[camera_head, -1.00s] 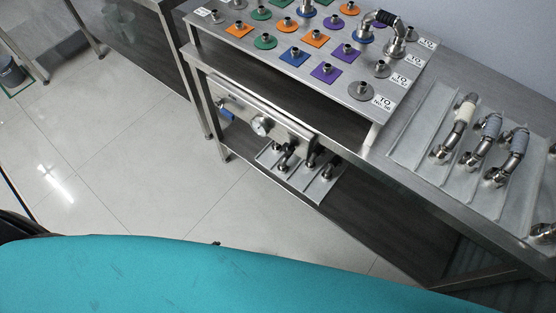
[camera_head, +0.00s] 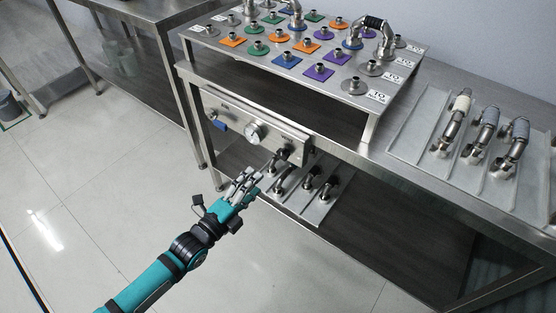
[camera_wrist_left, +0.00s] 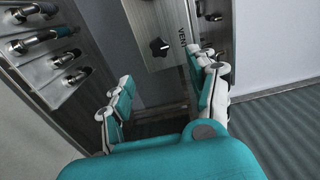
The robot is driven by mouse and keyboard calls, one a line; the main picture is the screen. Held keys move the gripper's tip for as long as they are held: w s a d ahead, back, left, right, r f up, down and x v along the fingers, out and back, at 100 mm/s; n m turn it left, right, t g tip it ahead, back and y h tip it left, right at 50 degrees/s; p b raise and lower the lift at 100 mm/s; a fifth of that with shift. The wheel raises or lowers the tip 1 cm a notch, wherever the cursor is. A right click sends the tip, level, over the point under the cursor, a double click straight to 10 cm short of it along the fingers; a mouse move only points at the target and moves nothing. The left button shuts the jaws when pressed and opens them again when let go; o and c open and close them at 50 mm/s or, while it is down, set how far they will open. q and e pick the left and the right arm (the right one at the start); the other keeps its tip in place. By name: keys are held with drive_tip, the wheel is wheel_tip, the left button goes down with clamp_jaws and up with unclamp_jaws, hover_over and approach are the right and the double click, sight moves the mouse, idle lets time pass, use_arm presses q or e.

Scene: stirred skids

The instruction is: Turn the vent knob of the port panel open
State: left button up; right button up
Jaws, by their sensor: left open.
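The port panel (camera_head: 232,117) is a steel plate under the front edge of the raised rack, with a round gauge and a blue-handled valve. The black vent knob (camera_wrist_left: 159,46) shows in the left wrist view beside the word VENT. In the head view the knob (camera_head: 283,153) sits at the panel's right end, small and dark. My left gripper (camera_head: 248,180) is open and empty, below and left of the knob, apart from it. In the left wrist view its fingers (camera_wrist_left: 160,78) are spread, with the knob beyond the gap between them. My right gripper is not in view.
A lower tray (camera_head: 313,214) with several dark metal fittings lies just right of my left gripper. The raised rack (camera_head: 345,95) with coloured plates stands above the panel. Bent pipes lie on a tray (camera_head: 408,140) at the right. Clear floor is on the left.

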sight(281, 156)
use_arm(q)
drive_tip(key=b+x, duration=0.1)
drive_tip(key=x, duration=0.9)
drive_tip(key=shift+w, duration=0.1)
drive_tip(key=shift+w+d, duration=0.5)
drive_tip(key=shift+w, duration=0.05)
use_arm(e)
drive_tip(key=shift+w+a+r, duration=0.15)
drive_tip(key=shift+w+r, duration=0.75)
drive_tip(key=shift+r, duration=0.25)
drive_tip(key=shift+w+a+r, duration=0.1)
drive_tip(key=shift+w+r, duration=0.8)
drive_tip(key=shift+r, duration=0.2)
use_arm(q)
drive_tip(key=shift+c, duration=0.2)
drive_tip(key=c, duration=1.1)
